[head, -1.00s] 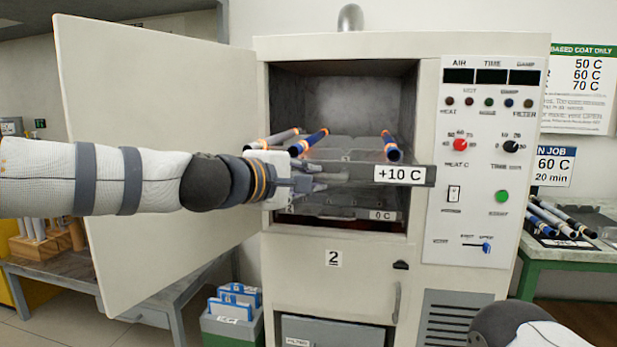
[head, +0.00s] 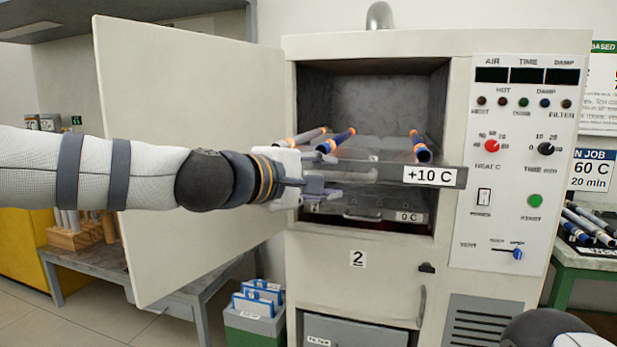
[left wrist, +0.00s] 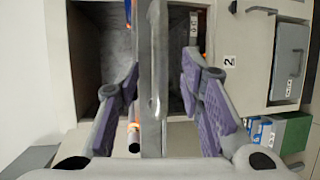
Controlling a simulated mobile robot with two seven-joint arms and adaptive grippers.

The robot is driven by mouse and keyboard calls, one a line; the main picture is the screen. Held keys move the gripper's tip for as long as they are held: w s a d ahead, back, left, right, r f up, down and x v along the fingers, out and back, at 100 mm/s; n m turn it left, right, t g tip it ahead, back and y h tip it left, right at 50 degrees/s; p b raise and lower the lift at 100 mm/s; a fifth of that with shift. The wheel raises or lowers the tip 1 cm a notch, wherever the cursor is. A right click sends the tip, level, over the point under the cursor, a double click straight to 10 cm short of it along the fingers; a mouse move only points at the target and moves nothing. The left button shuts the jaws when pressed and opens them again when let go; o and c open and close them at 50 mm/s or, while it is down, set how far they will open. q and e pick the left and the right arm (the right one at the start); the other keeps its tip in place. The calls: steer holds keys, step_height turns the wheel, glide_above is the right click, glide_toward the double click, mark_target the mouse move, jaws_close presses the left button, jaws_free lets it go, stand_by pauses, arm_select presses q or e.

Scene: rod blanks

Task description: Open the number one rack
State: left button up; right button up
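The oven's upper rack (head: 436,176), with a "+10 C" tag on its front plate, stands out past the oven opening and bears several blue and orange-ended rods (head: 336,141). A lower rack (head: 362,216) tagged "0 C" sits deeper inside. Its number is too small to read surely. My left gripper (head: 318,187) is at the left end of the upper rack's front. In the left wrist view its purple-padded fingers are spread on both sides of the rack's front plate (left wrist: 153,60), with gaps showing. My right gripper is out of view.
The oven door (head: 190,150) stands open to the left, behind my left arm. The control panel (head: 520,150) is right of the opening. A lower cabinet marked "2" (head: 358,259) is shut. A green bin (head: 254,325) stands on the floor; a rod table (head: 585,258) is at the right.

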arm_select(q)
steer(key=v, duration=0.8)
